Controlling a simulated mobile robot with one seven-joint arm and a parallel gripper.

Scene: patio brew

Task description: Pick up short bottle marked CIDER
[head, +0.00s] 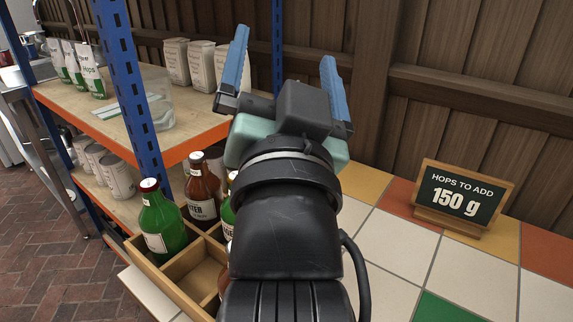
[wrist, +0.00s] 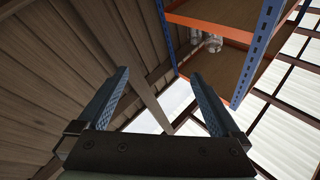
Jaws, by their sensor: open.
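Bottles stand in a wooden divided crate (head: 196,279) at the lower left of the head view. A green bottle (head: 163,226) with a red cap stands in the left compartment. A brown bottle (head: 202,190) behind it has a label ending in "TER". Another green bottle (head: 227,214) is mostly hidden by my arm. I cannot read CIDER on any label. My gripper (head: 285,75) is open and empty, raised above and to the right of the crate. In the wrist view my gripper (wrist: 160,98) points up at the fence and roof, with nothing between its fingers.
A blue-and-orange shelf rack (head: 190,140) stands behind the crate, holding bags (head: 176,62), a clear container (head: 160,112) and cans (head: 117,176). A sign (head: 461,197) reading "HOPS TO ADD 150 g" stands on the tiled counter (head: 393,240). The counter between sign and arm is clear.

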